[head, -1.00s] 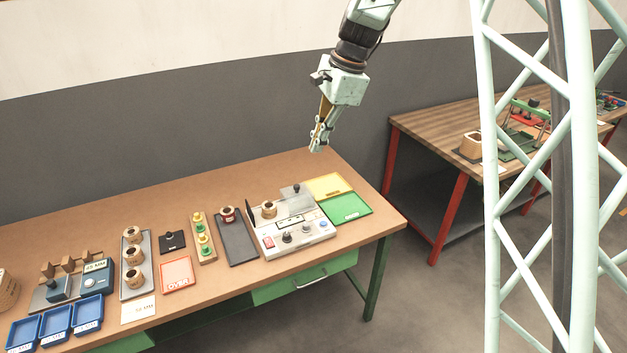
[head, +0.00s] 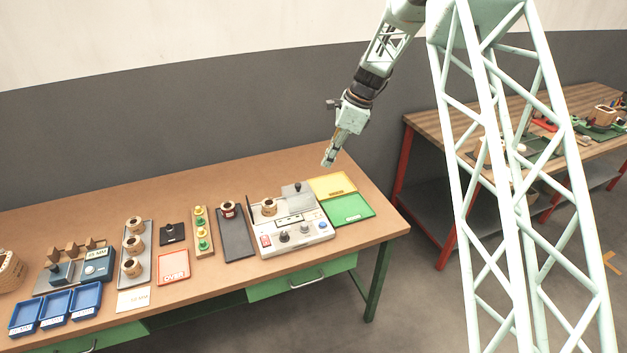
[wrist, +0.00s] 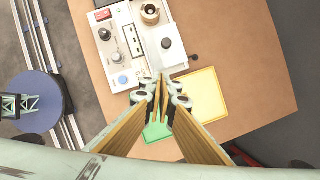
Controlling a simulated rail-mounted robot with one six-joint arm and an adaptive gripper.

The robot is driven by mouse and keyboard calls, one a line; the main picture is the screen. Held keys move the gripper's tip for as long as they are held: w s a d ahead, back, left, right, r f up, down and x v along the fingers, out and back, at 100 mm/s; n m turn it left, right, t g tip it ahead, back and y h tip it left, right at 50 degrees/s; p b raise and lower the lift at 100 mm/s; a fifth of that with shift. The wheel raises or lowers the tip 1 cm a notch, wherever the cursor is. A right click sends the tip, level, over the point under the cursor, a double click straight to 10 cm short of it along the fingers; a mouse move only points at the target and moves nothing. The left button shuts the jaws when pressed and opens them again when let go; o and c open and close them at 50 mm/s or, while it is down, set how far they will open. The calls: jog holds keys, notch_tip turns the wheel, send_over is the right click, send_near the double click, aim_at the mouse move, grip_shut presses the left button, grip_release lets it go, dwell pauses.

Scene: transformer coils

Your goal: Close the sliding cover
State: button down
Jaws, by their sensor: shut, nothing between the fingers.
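The sliding cover (head: 297,196) is a grey plate with a dark knob on the test device (head: 292,238), at its back right. In the wrist view the cover (wrist: 172,52) and its round dark knob show on the right part of the device, beside the coil (wrist: 150,13). The coil (head: 269,206) stands on the device to the left of the cover, its top uncovered. My gripper (head: 328,163) is shut and empty, in the air above and behind the yellow tray, apart from the cover. In the wrist view its fingertips (wrist: 160,82) appear near the device's edge.
A yellow tray (head: 331,186) and a green tray (head: 348,209) lie right of the device. A dark tray (head: 236,234) with a coil is on its left. Several coils, trays and blue bins fill the table's left. The table's back strip is clear.

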jog(key=shift+w+f, duration=0.3)
jog(key=shift+f, duration=0.1)
jog(key=shift+f, duration=0.1)
send_near(302, 191)
notch_tip(302, 191, down, 4)
jog(key=d, duration=0.3)
jog(key=a, duration=0.2)
jog(key=shift+a+f, duration=0.1)
jog(key=shift+a, duration=1.05)
